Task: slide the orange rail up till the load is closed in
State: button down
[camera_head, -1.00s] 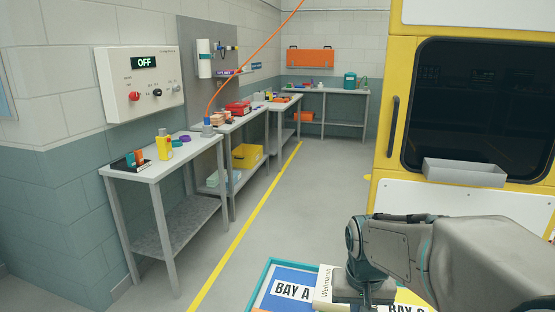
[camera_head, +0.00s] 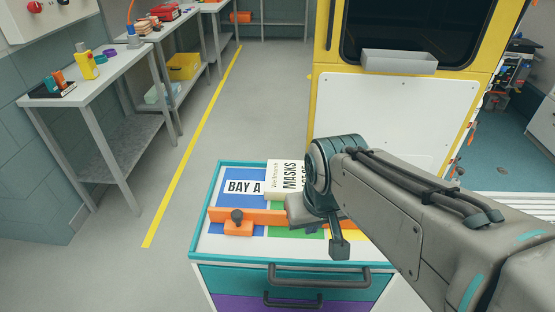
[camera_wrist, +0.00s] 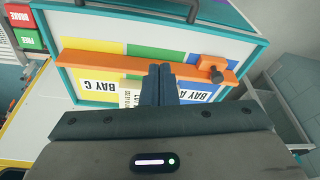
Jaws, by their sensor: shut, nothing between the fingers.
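The orange rail (camera_head: 283,217) lies across the top tray of a cart, with an orange block and dark knob (camera_head: 237,218) at its left end. In the wrist view the rail (camera_wrist: 110,60) runs across, with the knob (camera_wrist: 216,75) on the right. White boxes, the load, one marked MASKS (camera_head: 289,174), stand on the far side of the rail beside the blue BAY A panel (camera_head: 243,187). My gripper (camera_head: 340,248) hangs over the tray near the rail's middle. In the wrist view its fingers (camera_wrist: 161,72) are together and overlap the rail; I cannot tell whether they touch it.
The tray has a raised teal rim (camera_head: 214,200), with drawers and grey handles (camera_head: 320,278) below. A yellow-framed vehicle with a white panel (camera_head: 400,110) stands behind. Benches (camera_head: 80,85) line the left wall. The floor (camera_head: 180,240) left of the cart is clear.

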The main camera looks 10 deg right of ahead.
jog(key=c, duration=1.5)
grip_release()
jog(key=shift+w, duration=0.1)
jog(key=o, duration=0.4)
jog(key=shift+w+a+r, duration=0.1)
jog(key=shift+w+a, duration=0.05)
jog(key=shift+w, duration=0.2)
jog(key=shift+o, duration=0.2)
jog(key=n+g+b, duration=0.3)
jog(key=n+b, duration=0.3)
send_over(237, 213)
notch_tip(237, 213, down, 14)
jog(key=shift+f+b, duration=0.1)
jog(key=shift+b, duration=0.25)
